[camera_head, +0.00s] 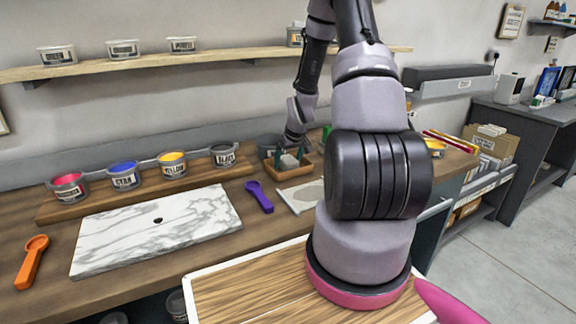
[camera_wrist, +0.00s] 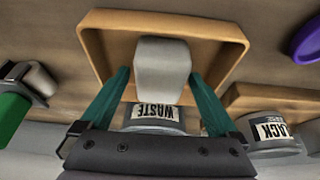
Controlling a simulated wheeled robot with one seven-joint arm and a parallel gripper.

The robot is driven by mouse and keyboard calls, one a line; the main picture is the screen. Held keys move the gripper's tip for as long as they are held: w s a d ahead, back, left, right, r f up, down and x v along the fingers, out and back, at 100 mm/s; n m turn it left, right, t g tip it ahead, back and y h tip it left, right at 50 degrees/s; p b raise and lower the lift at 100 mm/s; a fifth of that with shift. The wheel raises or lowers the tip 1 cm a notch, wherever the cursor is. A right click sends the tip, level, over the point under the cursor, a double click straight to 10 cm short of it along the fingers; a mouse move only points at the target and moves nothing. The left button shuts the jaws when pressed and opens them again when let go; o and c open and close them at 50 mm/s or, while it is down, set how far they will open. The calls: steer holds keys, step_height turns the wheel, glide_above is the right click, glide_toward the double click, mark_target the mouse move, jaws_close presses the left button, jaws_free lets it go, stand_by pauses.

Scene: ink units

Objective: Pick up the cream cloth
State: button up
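The cream cloth looks like a pale, folded, block-shaped bundle (camera_wrist: 162,58) in a shallow wooden tray (camera_wrist: 100,40). In the head view the cloth (camera_head: 289,162) sits in the small tray (camera_head: 269,170) at the back of the bench, partly hidden by my gripper (camera_head: 289,153). In the wrist view my gripper (camera_wrist: 159,73) has its two teal fingers apart, one on each side of the cloth. A narrow gap shows beside the cloth, so the fingers do not appear closed on it. My arm blocks part of the head view to the right of the tray.
A tin marked WASTE (camera_wrist: 155,118) stands just beyond the tray, and a black ink tin (camera_wrist: 270,132) is beside it. A purple scoop (camera_head: 260,196), a pale flat sheet (camera_head: 303,195) and a marble slab (camera_head: 155,228) lie on the bench. A shelf (camera_head: 130,62) runs above.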

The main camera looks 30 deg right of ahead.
mark_target(288, 158)
steer(key=c, duration=1.1)
step_height(288, 158, up, 10)
steer(key=shift+r, duration=0.1)
